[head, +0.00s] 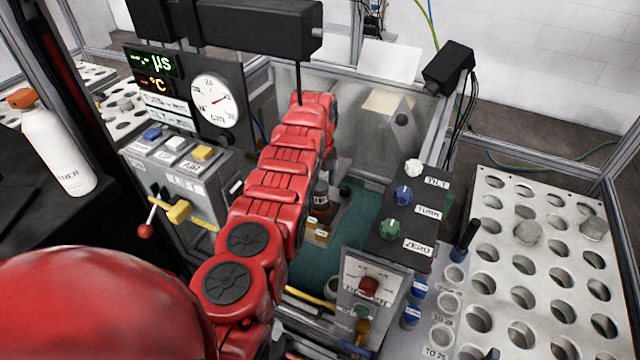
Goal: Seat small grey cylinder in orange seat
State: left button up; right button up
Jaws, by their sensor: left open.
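My left arm reaches away over the work cell, and its red links cover much of the middle. Its left gripper (321,203) shows only in part as a dark shape beyond the forearm, low inside the cell; it is open. A small brownish-orange block (319,233) with a label is just below it; I cannot tell for sure whether this is the orange seat. Grey round pieces stand on the perforated plate at the right, one larger (528,233) and another (594,229). I cannot tell which is the small grey cylinder. My right gripper is out of view.
The perforated plate (508,257) has many empty holes. A knob panel (410,215) and a box with a red knob (368,287) stand at the cell's right. A lever panel (180,190) and dial (214,101) are left. A white bottle (55,150) stands far left.

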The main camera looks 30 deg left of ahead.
pick_arm(q)
notch_tip(320, 180, up, 7)
jog(key=p, duration=0.5)
jog(key=shift+r, duration=2.2)
